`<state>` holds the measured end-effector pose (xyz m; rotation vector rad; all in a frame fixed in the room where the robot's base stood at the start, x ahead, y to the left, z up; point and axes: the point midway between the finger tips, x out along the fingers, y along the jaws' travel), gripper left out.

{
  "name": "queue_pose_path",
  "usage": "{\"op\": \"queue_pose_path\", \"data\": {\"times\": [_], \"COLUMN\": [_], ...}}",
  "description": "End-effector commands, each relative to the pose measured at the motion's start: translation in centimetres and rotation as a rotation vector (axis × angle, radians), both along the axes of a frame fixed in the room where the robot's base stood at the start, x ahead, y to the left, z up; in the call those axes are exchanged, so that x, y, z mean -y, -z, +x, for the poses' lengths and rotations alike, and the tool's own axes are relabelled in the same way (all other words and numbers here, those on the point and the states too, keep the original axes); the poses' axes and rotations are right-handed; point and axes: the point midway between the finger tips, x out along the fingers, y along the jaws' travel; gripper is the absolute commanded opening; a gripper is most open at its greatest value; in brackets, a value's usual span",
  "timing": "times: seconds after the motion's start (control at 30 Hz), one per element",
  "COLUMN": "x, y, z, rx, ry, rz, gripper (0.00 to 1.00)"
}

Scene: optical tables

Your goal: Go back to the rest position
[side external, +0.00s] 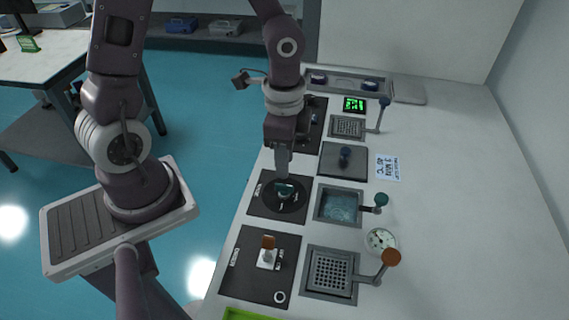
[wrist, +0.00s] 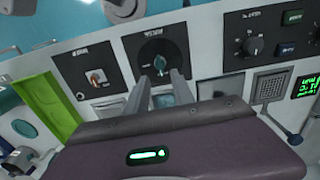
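My gripper (side external: 282,173) points down above the black panel with a round dial (side external: 267,208) in the side external view. In the wrist view my gripper (wrist: 168,76) has its two fingers apart, with nothing seen held between them. The dial panel (wrist: 176,42) lies just beyond the fingertips there. The side external view does not clearly show whether the fingertips touch the dial's knob. A basin with teal liquid (side external: 338,206) sits to the right of the dial; its teal surface (wrist: 163,100) shows between the fingers in the wrist view.
A panel with an orange-topped switch (side external: 268,243) and a perforated grey basin (side external: 331,272) are nearer the camera. A grey plate with a knob (side external: 344,164), a green display (side external: 354,104) and a round gauge (side external: 381,240) are also on the bench. The bench's right side (side external: 460,190) is clear.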

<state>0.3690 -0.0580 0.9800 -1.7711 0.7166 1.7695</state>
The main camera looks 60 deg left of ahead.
Motion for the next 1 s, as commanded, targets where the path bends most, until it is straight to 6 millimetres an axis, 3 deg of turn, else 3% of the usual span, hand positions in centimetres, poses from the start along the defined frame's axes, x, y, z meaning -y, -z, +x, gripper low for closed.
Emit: {"op": "queue_pose_path", "data": {"times": [0.13,0.2,0.27,0.33,0.43,0.5,0.6,0.77,1.0], "x": [0.0,-0.5,-1.1,-1.9,-2.4,-2.2,-1.8,-1.2,-1.1], "y": [-0.1,-1.3,-3.5,-7.0,-11.8,-14.3,-16.5,-17.8,-17.9], "z": [0.0,0.0,-0.3,-1.4,-4.0,-6.1,-8.8,-11.1,-11.3], "rx": [0.004,0.031,0.078,0.159,0.282,0.354,0.421,0.461,0.465], "ry": [-0.004,-0.036,-0.101,-0.221,-0.414,-0.532,-0.658,-0.746,-0.756], "rz": [0.003,0.026,0.059,0.091,0.073,0.020,-0.076,-0.180,-0.192], "gripper": [0.29,0.29,0.29,0.29,0.29,0.29,0.29,0.29,0.29]}}
